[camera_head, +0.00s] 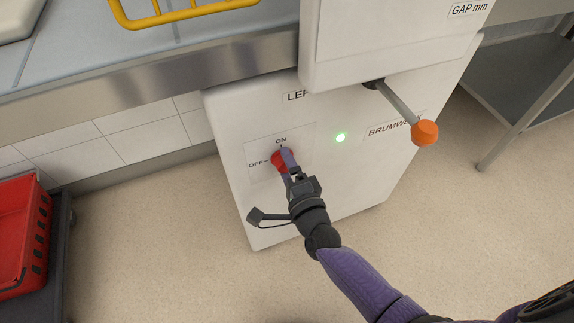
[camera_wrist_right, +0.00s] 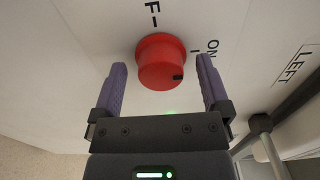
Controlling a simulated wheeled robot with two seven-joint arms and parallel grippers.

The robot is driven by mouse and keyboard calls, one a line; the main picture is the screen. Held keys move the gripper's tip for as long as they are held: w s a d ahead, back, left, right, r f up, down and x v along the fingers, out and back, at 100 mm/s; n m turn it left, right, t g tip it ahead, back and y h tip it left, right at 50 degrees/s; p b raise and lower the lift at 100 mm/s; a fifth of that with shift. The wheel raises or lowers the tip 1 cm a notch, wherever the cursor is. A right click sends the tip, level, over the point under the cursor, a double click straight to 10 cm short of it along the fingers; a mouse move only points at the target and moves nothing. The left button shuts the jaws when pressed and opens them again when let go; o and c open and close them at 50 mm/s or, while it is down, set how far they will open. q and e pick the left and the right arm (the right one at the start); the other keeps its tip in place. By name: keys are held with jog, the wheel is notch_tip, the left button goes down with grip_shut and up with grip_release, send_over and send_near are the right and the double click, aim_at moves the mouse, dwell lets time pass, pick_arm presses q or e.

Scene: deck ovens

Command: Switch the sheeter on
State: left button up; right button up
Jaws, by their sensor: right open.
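The sheeter (camera_head: 365,165) is a white machine with a lit green lamp (camera_head: 340,138) on its front panel. Its red round knob (camera_head: 276,161) sits between the OFF and ON labels, partly hidden by my gripper in the head view. In the right wrist view the knob (camera_wrist_right: 160,62) shows whole, and its black mark points to the ON side. My right gripper (camera_head: 288,162) is at the knob. Its purple fingers are open, one on each side, with a visible gap between each finger and the knob. My left gripper is out of view.
A lever with an orange ball (camera_head: 424,132) juts from the sheeter, right of the knob. A steel-edged counter (camera_head: 150,85) runs along the upper left. A red crate (camera_head: 22,235) stands at the left edge. The floor in front is clear.

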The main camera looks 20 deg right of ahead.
pick_arm(q)
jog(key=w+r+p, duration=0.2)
jog(key=p, duration=0.1)
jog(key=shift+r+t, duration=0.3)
pick_arm(e)
jog(key=s, duration=0.9)
jog(key=shift+s+d, duration=0.15)
jog(key=shift+s, duration=0.25)
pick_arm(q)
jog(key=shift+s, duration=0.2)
